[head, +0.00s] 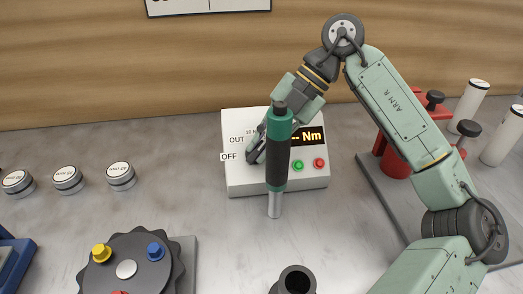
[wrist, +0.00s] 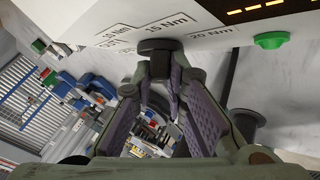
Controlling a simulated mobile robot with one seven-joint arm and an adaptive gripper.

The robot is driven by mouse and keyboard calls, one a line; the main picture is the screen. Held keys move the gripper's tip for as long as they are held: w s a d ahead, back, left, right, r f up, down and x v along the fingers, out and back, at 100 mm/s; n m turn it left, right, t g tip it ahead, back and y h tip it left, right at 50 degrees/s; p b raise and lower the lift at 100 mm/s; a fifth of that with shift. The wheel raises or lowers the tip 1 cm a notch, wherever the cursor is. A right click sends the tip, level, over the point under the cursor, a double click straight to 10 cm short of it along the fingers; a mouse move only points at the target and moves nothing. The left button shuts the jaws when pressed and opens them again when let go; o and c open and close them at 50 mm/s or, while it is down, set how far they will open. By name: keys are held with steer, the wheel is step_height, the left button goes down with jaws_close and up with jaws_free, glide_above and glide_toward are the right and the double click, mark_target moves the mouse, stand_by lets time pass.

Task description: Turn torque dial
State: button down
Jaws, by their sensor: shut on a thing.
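The torque dial (wrist: 158,45) is a dark round knob on the face of the white tester box (head: 235,183). Labels for 10, 15 and 20 Nm surround it in the wrist view. My gripper (wrist: 158,60) is shut on the dial, with one finger on each side. In the head view my gripper (head: 257,150) reaches down to the box's front, partly behind an upright green and black torque driver (head: 277,160), which hides most of the dial. The box's amber display (head: 308,136) shows "Nm" with dashes. I cannot tell which label the dial points at.
A green button (head: 298,165) and a red button (head: 320,163) sit right of the dial. A dark toothed turntable (head: 127,269) stands front left, several silver round caps (head: 67,180) behind it. A red stand (head: 395,163) is at right. Bare bench lies left of the box.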

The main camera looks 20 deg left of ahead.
stand_by(0.3)
steer(key=c, duration=1.6)
jaws_free()
steer(key=v, duration=1.2)
steer(key=shift+o, duration=0.6)
steer(key=shift+d, duration=0.1)
